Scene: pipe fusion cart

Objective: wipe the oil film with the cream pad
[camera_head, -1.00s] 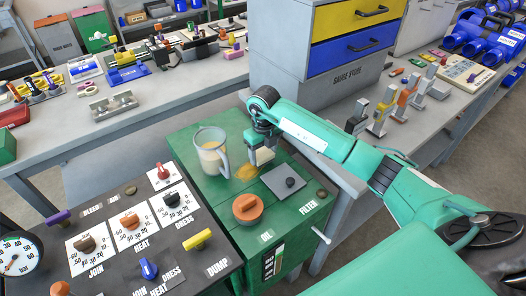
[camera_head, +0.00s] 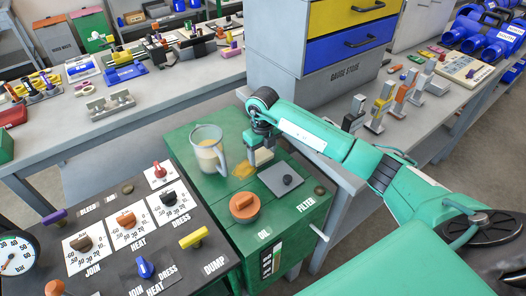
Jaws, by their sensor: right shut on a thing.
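The cream pad (camera_head: 263,156) is on the green cabinet top, held in my right gripper (camera_head: 262,146), which is shut on it. The pad is low, at or just above the surface; I cannot tell if it touches. The yellow-brown oil film (camera_head: 243,171) lies on the cabinet top just left of and in front of the pad. My left gripper is not in view.
A clear jug (camera_head: 208,150) with cream contents stands left of the film. An orange knob (camera_head: 245,207) and a grey filter plate (camera_head: 281,180) are on the green cabinet (camera_head: 190,185). A dark control panel (camera_head: 110,250) is at left. The gauge drawers (camera_head: 330,70) stand behind.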

